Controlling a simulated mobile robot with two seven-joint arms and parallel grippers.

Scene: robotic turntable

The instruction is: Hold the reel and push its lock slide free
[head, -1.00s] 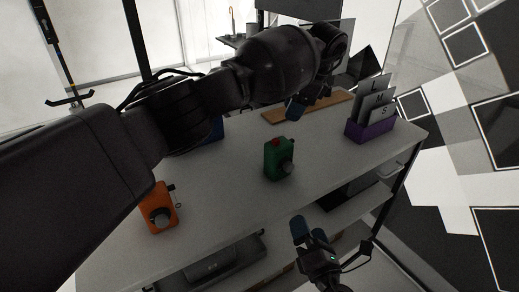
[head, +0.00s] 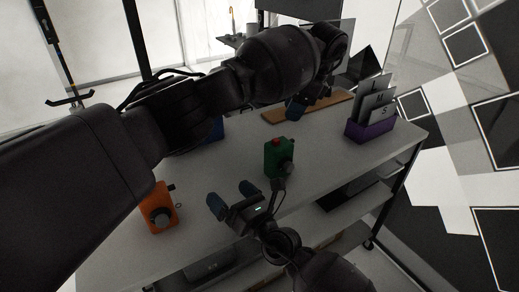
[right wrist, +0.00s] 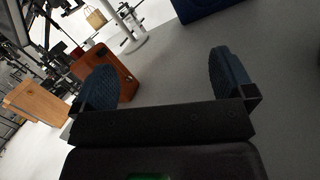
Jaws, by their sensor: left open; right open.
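Two reel-like bodies with a round knob stand on the grey table; I cannot tell which is the task's reel. The green one (head: 274,158) has a red button on top and stands mid-table. The orange one (head: 152,203) stands near the left front, with a small dark part at its top right. My right gripper (head: 231,197) is open and empty between them, close to the front edge. In the right wrist view its fingers (right wrist: 165,78) are apart, with an orange-brown body (right wrist: 120,68) behind one. My left gripper (head: 310,102) is open above the back. No lock slide can be made out.
A purple holder (head: 371,133) with several lettered plates stands at the back right. A wooden board (head: 335,100) lies along the back edge. A blue thing (head: 217,130) is partly hidden by my left arm. Table space right of the green body is clear.

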